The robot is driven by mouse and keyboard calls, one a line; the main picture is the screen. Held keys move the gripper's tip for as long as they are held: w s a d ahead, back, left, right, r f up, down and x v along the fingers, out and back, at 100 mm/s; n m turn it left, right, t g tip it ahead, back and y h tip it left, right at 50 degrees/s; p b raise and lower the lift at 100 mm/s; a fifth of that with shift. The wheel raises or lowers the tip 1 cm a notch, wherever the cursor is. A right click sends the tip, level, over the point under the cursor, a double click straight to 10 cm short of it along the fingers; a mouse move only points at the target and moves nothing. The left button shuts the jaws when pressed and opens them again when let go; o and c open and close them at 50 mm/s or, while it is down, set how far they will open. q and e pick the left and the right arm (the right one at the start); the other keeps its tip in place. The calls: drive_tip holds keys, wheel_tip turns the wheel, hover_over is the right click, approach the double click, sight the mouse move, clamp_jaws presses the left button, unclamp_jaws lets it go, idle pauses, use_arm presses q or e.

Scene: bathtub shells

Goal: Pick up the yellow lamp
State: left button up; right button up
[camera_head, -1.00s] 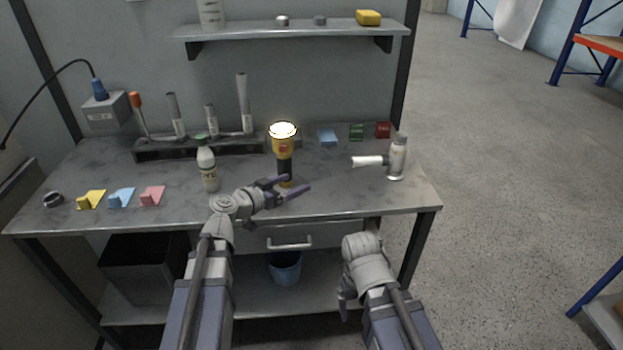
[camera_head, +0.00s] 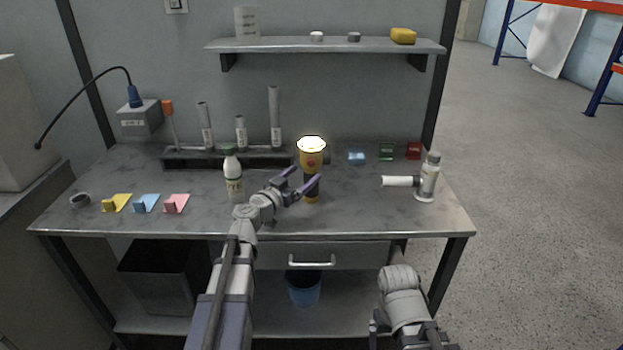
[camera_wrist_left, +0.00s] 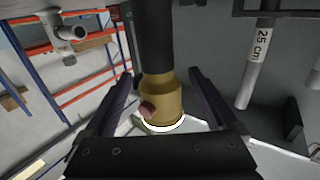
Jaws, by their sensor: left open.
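The yellow lamp (camera_head: 311,160) stands upright on the workbench, with a yellow head, a red button, a glowing top and a dark handle. My left gripper (camera_head: 303,181) is open at the lamp's handle, its fingers partly in front of it. In the left wrist view the lamp (camera_wrist_left: 158,95) shows between the two open fingers (camera_wrist_left: 158,100), which look apart from it. My right gripper (camera_head: 375,328) hangs low in front of the bench at the right; its fingers are mostly hidden.
A white bottle (camera_head: 234,180) stands left of the lamp. A grey bottle-like device (camera_head: 428,180) with a white tube stands at the right. A rack (camera_head: 215,160) with several tubes is behind. A shelf (camera_head: 330,46) is above. Coloured holders (camera_head: 146,204) lie at the left.

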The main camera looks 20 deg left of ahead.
sight(307, 172)
use_arm(q)
drive_tip(key=x, duration=0.4)
drive_tip(key=shift+w+d+r, duration=0.1)
drive_tip(key=shift+w+d, duration=0.15)
drive_tip(key=shift+w, duration=0.1)
drive_tip(key=shift+c, duration=0.2)
clamp_jaws()
